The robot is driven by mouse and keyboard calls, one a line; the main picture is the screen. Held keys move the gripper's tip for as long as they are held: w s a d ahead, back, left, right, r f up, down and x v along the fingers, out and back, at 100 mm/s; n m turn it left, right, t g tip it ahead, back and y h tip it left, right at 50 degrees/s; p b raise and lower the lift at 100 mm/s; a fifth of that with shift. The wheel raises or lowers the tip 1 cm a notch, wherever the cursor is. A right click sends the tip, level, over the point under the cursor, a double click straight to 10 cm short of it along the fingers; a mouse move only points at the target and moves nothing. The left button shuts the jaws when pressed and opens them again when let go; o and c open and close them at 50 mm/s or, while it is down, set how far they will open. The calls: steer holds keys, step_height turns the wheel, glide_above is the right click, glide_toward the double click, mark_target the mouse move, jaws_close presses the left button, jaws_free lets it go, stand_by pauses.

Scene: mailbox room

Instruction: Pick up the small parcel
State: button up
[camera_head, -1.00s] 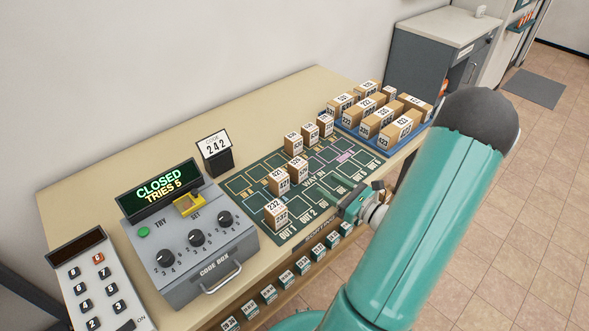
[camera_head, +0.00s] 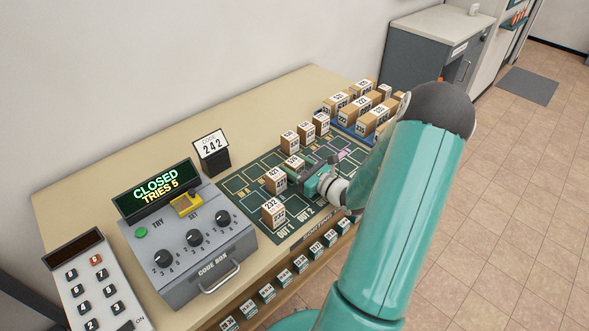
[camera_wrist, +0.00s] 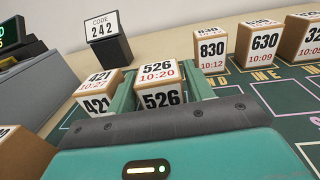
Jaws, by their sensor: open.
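Several small brown parcels with white number labels stand on the green sorting mat (camera_head: 252,205). My gripper (camera_head: 308,168) is open low over the mat, close to the parcel labelled 526 (camera_head: 294,161). In the wrist view, the 526 parcel (camera_wrist: 158,80) stands upright between my two teal fingers (camera_wrist: 160,92); its lower part is hidden by my gripper. I cannot tell whether the fingers touch it. The 421 parcel (camera_wrist: 97,93) is just left of the left finger. It also shows in the head view (camera_head: 275,180), with the 232 parcel (camera_head: 273,213) nearer the front.
Parcels 830 (camera_wrist: 210,50) and 630 (camera_wrist: 259,42) stand in a row behind. A blue tray (camera_head: 350,134) of larger parcels is at the far end. The code box (camera_head: 195,245), reading CLOSED, TRIES 5, and a 242 code card (camera_head: 212,143) are to the left.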

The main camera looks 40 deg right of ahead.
steer(key=c, duration=0.8)
steer(key=shift+r, duration=0.1)
